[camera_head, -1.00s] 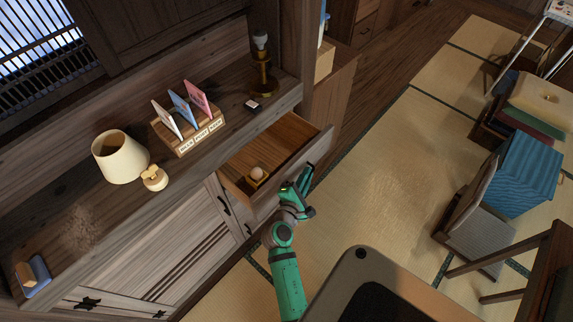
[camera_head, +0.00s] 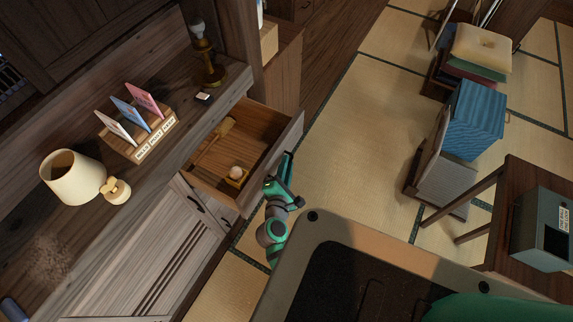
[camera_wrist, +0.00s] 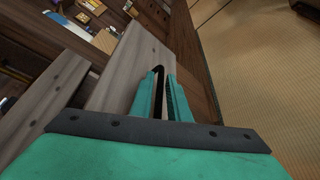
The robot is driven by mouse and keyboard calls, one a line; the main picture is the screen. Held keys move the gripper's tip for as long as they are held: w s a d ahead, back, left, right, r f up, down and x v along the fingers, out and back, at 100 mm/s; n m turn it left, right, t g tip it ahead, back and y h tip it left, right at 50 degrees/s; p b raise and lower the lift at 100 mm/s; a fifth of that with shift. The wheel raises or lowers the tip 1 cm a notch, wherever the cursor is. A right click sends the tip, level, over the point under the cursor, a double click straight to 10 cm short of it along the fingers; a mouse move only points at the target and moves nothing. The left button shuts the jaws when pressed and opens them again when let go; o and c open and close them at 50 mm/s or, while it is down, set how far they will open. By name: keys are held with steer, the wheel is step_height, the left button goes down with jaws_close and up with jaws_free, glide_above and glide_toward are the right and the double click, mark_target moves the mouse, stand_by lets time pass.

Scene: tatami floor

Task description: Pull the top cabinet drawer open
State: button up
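The top cabinet drawer (camera_head: 294,125) stands well open in the head view, its inside showing. A small wooden box with a white, egg-like object (camera_head: 236,171) and a long wooden utensil (camera_head: 213,137) lie in it. My gripper (camera_head: 284,170) is at the outer face of the drawer front. In the wrist view, the green fingers of my gripper (camera_wrist: 164,90) are close together on either side of the dark drawer handle (camera_wrist: 158,73). The drawer front (camera_wrist: 130,65) is just beyond them. The finger contact is partly hidden.
The cabinet top holds a lamp (camera_head: 73,178), a card rack (camera_head: 140,140) and a brass candlestick-like stand (camera_head: 208,62). Blue cubic furniture (camera_head: 472,118) and a wooden table (camera_head: 508,172) stand at the right. Tatami floor (camera_head: 355,150) between is free.

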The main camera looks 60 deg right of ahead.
steer(key=v, duration=1)
steer(key=shift+a, duration=0.4)
